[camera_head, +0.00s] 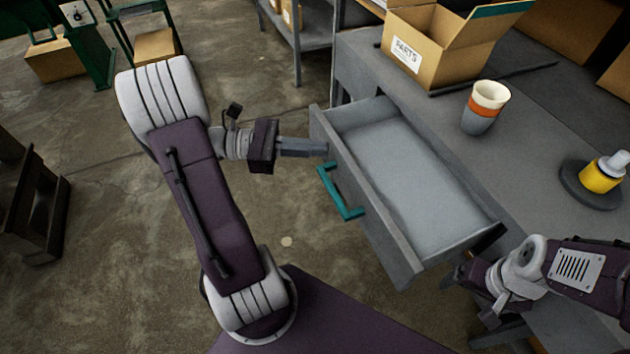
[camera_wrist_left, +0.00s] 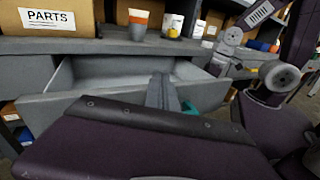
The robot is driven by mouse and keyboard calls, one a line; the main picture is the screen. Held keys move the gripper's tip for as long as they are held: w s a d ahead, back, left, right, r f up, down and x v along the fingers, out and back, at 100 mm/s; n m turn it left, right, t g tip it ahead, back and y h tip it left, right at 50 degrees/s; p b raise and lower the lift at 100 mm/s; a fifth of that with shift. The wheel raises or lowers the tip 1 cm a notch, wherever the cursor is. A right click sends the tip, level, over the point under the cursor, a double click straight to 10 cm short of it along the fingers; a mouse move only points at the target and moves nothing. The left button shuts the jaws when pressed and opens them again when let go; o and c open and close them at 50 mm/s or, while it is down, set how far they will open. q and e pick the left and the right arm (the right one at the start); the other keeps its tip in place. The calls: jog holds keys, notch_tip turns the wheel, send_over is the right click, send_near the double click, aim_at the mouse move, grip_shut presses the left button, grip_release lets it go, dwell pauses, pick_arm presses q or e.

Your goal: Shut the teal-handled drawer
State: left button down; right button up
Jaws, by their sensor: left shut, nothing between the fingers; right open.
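The grey drawer (camera_head: 415,258) stands pulled out from the grey workbench (camera_head: 360,68), and its inside looks empty. Its teal handle (camera_head: 341,193) is on the outer front face; part of it also shows in the left wrist view (camera_wrist_left: 191,108). My left gripper (camera_head: 324,148) is shut and empty, its tips at the drawer front near the far upper end, beside the handle. I cannot tell whether they touch the front. In the left wrist view its fingers (camera_wrist_left: 163,92) point at the drawer front. My right gripper (camera_head: 455,278) is open near the drawer's near corner, partly hidden.
On the bench top are an open cardboard PARTS box (camera_head: 415,60), a cup with an orange band (camera_head: 484,108) and a yellow bottle (camera_head: 602,174) on a dark round base. A grey shelf (camera_head: 318,45) stands behind.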

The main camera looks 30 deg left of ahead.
pick_arm(q)
jog(key=s+a+f+n+t+y+b, duration=0.4)
jog(key=a+f+n+t+y+b, duration=0.15)
jog(key=a+f, duration=0.65)
jog(key=r+b+x, duration=0.2)
jog(key=b+x, duration=0.1)
jog(key=x, duration=1)
jog(key=shift+w+r+t+h, duration=0.4)
jog(key=shift+t+h, duration=0.05)
pick_arm(e)
notch_tip(320, 180, down, 12)
jog(key=shift+f, duration=0.2)
pick_arm(q)
jog(key=shift+w+d+n, duration=0.15)
jog(key=shift+n, duration=0.1)
pick_arm(e)
jog(key=shift+r, duration=0.1)
